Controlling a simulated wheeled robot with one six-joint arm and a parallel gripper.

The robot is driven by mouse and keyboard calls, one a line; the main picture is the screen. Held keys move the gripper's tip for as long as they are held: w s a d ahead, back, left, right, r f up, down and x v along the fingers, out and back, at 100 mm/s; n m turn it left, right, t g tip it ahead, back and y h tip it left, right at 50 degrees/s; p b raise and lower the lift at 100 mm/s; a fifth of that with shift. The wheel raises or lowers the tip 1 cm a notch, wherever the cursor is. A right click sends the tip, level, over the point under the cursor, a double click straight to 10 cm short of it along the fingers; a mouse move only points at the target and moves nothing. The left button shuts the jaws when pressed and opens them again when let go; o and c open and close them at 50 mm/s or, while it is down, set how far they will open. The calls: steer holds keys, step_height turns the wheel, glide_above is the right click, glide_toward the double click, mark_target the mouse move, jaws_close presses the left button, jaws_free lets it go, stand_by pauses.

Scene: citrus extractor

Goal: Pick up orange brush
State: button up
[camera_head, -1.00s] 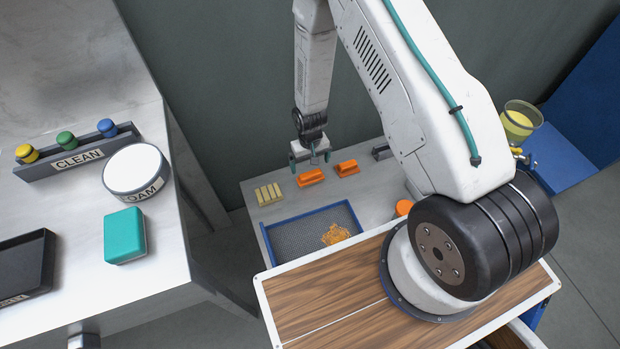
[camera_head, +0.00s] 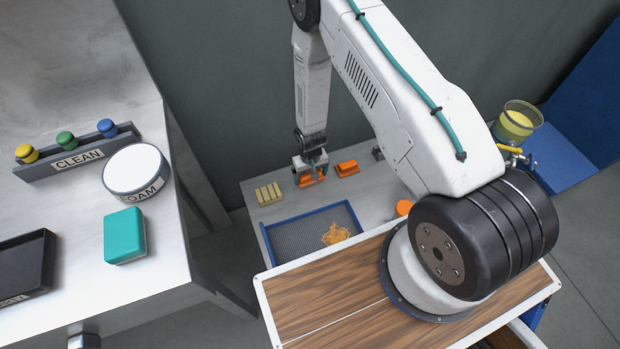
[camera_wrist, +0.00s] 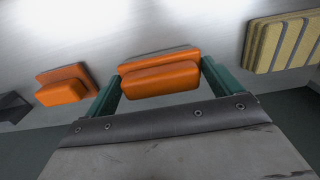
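Two orange brushes lie on the grey table by the wall. One orange brush (camera_wrist: 160,76) sits between the two green fingers of my gripper (camera_wrist: 160,82) in the wrist view. It also shows under the gripper (camera_head: 311,177) in the head view, partly hidden by it. The fingers are spread on either side of the brush, with a small gap visible at the right finger. The other orange brush (camera_head: 347,168) lies to the right in the head view and to the left in the wrist view (camera_wrist: 66,86), clear of the fingers.
A pale ribbed block (camera_head: 269,194) lies left of the brushes. A blue-rimmed mesh tray (camera_head: 283,217) with orange scraps is in front. A small dark bracket (camera_head: 377,153) stands to the right. The dark wall is close behind.

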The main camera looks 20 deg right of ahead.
steer(key=c, duration=0.4)
steer(key=shift+c, duration=0.2)
steer(key=shift+r, duration=0.6)
steer(key=shift+s+r, duration=0.25)
steer(key=shift+r, duration=0.4)
steer(key=shift+s+r, duration=0.25)
steer(key=shift+r, duration=0.35)
steer(key=s, duration=0.5)
steer(key=s+r, duration=0.1)
steer(key=s, duration=0.9)
steer(key=shift+r, duration=0.15)
steer(key=shift+o, duration=1)
